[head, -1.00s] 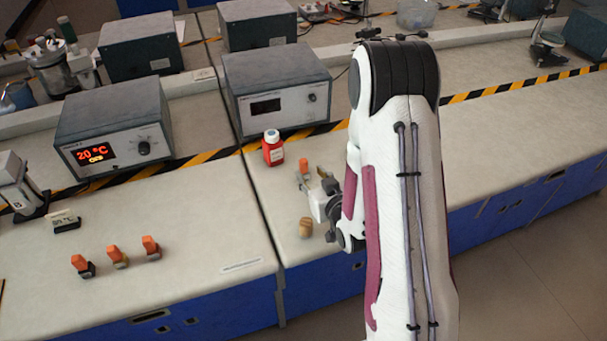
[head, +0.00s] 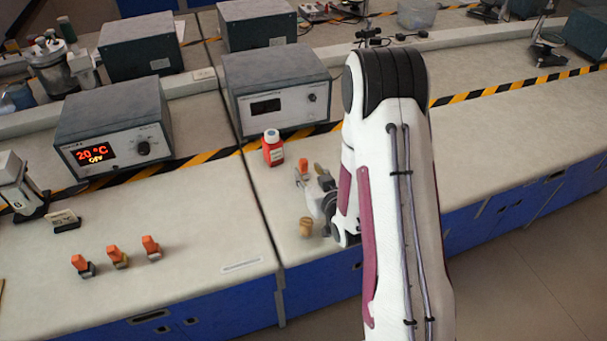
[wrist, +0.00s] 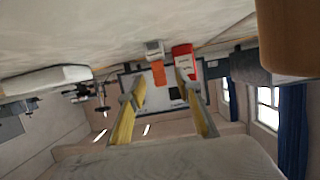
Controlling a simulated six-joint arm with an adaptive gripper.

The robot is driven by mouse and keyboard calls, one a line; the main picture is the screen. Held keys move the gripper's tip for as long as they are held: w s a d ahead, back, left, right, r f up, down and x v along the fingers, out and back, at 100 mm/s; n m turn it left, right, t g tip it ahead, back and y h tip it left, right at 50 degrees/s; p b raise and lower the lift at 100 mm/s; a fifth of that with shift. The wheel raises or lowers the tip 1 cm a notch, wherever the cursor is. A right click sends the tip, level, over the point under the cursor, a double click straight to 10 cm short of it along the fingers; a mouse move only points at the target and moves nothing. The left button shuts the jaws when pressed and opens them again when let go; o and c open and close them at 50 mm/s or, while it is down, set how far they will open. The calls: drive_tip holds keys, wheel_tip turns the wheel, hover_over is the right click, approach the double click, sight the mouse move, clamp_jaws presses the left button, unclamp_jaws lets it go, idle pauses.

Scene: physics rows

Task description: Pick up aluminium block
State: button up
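An orange-topped block with a pale grey base, which looks like aluminium (head: 303,165), stands on the right bench near my gripper (head: 311,180). The gripper partly hides it in the head view. In the wrist view, which looks upside down, this block (wrist: 155,60) stands beyond and between the fingertips of my gripper (wrist: 158,88). The yellow-padded fingers are apart with nothing between them. Three more orange-topped blocks stand in a row on the left bench: one dark (head: 82,266), one brass-coloured (head: 117,257), one greyish (head: 151,248).
A small brown object (head: 306,227) stands near the front edge. Instrument boxes (head: 278,90) line the back.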

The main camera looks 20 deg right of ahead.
sight(305, 170)
idle(0.3)
drive_tip(key=shift+f+x, duration=0.2)
drive_tip(key=shift+x, duration=0.65)
drive_tip(key=shift+f+x, duration=0.15)
drive_tip(key=shift+x, duration=0.75)
drive_tip(key=shift+w+f, duration=0.25)
drive_tip(key=shift+w, duration=0.4)
clamp_jaws()
